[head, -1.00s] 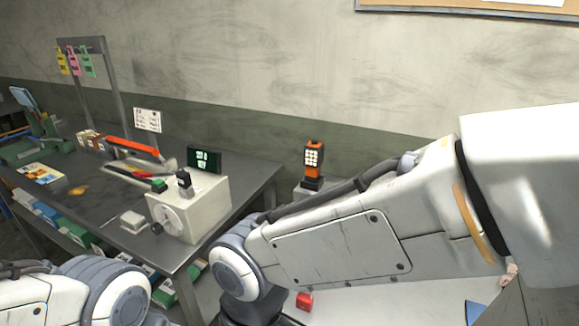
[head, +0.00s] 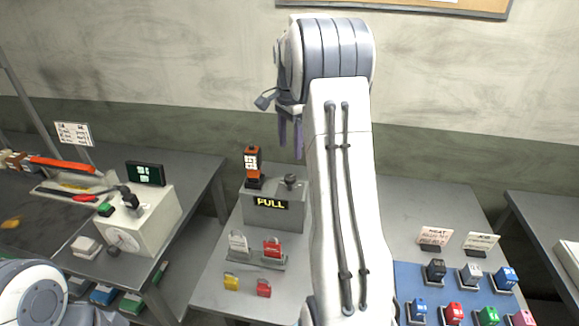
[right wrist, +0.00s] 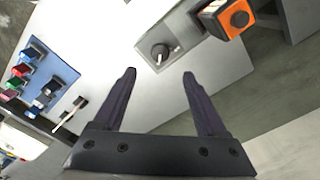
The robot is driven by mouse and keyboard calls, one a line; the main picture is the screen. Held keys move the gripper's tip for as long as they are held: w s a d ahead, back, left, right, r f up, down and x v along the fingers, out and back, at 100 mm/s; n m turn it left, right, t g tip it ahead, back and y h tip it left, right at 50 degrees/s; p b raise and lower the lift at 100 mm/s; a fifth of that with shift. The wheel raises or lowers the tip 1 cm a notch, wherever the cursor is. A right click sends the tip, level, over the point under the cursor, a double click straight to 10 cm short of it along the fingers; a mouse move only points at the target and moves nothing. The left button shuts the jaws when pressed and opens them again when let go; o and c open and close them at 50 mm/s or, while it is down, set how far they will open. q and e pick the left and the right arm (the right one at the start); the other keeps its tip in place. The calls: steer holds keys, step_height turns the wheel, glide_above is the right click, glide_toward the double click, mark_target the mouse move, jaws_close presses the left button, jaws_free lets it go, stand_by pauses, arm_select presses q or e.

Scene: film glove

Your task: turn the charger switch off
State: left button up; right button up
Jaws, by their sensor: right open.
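The charger is a grey box (head: 273,212) with a lit yellow "FULL" display, in the middle of the head view. An orange and black handheld device (head: 253,165) stands upright at its top left. A dark knob switch (head: 290,182) sits on the charger's top right; in the right wrist view the knob (right wrist: 160,53) has a pale pointer. My right gripper (head: 291,138) is above and behind the charger, open and empty; its two dark fingers (right wrist: 160,75) frame the knob in the right wrist view, apart from it. My left gripper is not in view.
Padlocks (head: 272,247) stand on a small rack in front of the charger. A blue mat (head: 415,284) at right holds several coloured padlocks. A cream box with a dial (head: 150,222) stands on the left bench. My right arm covers the middle.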

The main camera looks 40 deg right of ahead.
mark_target(290, 177)
step_height(290, 177, down, 10)
steer(key=shift+f+p, duration=0.1)
steer(key=shift+p, duration=1.05)
jaws_close()
